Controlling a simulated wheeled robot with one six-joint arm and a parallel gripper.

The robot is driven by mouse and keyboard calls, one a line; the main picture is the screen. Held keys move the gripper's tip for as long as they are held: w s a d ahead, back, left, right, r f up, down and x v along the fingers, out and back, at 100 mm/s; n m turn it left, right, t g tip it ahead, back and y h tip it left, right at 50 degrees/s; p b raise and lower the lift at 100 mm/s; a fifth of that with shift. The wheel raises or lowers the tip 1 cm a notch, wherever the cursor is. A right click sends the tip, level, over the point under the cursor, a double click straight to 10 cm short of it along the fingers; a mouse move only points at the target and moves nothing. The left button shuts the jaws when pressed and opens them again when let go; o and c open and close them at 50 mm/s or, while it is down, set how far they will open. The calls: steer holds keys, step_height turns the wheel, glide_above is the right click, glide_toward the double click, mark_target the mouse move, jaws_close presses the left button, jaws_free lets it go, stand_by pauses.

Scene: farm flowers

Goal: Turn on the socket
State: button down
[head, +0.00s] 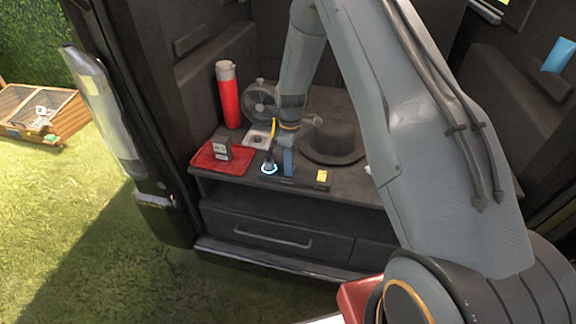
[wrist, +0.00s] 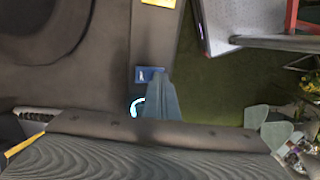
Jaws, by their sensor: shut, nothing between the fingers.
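A dark socket strip (head: 302,184) lies along the front edge of the dark tabletop. It carries a glowing white-blue ring (head: 268,169), an upright blue piece (head: 288,162) and a yellow piece (head: 322,176). My gripper (head: 268,161) is shut and empty, pointing down at the ring. In the wrist view the fingers (wrist: 160,98) cover part of the glowing ring (wrist: 137,107) and reach up beside the blue piece (wrist: 150,74). I cannot tell whether the fingertips touch the strip. The yellow piece (wrist: 159,3) shows at the top edge.
A red tray (head: 207,163) with a small grey box (head: 222,148) is to the left. Behind are a red bottle (head: 229,100) and a round fan (head: 259,102). A dark hat (head: 333,143) is to the right. A drawer (head: 275,228) is below; grass lies in front.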

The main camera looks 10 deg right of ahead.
steer(key=shift+f, duration=0.1)
steer(key=shift+w+d+r+b, duration=0.25)
steer(key=shift+w+d+b, duration=0.15)
steer(key=shift+w, duration=0.25)
steer(key=shift+a, duration=0.1)
steer(key=shift+r+p, duration=0.3)
steer(key=shift+r, duration=0.3)
step_height(320, 180, up, 13)
steer(key=s+b, duration=0.1)
steer(key=shift+s+a+b, duration=0.25)
steer(key=shift+a+b, duration=0.1)
steer(key=shift+f, duration=0.1)
steer(key=s+d+r+m+t, duration=0.1)
steer(key=s+m, duration=0.5)
steer(key=s, duration=0.7)
steer(key=s+d+r+m+t, duration=0.1)
steer(key=s+r+m, duration=0.3)
steer(key=s, duration=0.8)
steer(key=m, duration=0.2)
steer(key=shift+s+r+m+h, duration=0.25)
steer(key=shift+s+m+h, duration=0.05)
steer(key=shift+s, duration=0.1)
